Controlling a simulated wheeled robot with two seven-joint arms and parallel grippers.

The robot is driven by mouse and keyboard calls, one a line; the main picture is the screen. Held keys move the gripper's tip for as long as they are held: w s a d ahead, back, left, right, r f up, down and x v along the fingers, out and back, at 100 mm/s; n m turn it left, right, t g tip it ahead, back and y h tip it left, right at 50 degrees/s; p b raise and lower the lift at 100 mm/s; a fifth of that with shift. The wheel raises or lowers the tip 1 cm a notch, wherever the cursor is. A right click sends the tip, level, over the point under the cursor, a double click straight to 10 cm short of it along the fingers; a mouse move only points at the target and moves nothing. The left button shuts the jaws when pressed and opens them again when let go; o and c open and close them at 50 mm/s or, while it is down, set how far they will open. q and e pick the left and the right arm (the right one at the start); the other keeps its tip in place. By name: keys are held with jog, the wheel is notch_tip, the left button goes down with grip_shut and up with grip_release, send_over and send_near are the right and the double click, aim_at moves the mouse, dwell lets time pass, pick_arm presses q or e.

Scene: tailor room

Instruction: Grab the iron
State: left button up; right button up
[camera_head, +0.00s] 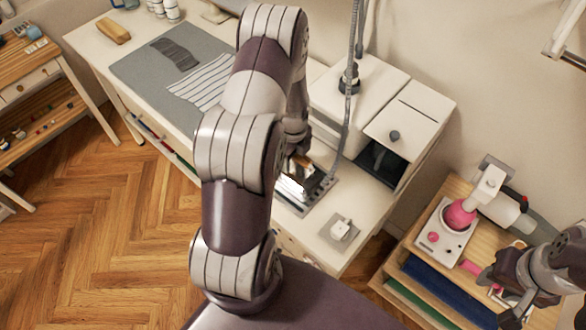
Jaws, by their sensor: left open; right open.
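The iron (290,185) seems to be the light, shiny object with a brownish part on a dark rest (322,190) on the white table. My own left arm partly covers it. My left gripper (298,160) is just above or at the iron, mostly hidden behind that arm. It is open, but whether its fingers are around the iron or touching it cannot be told. My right gripper (503,287) is open at the lower right, over the wooden shelf unit, far from the iron.
The white table (95,47) holds a grey mat (135,70) with striped fabric. White boxes (360,95) stand behind the iron, with a hanging hose (349,100). A small white item (341,228) lies near the front edge. A sewing machine (440,235) stands on the shelf unit (450,192).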

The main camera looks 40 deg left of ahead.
pick_arm(q)
jog(key=shift+s, duration=0.1)
jog(key=shift+f, duration=0.25)
dwell(0.3)
grip_shut()
dwell(1.2)
jog(key=shift+r, duration=0.15)
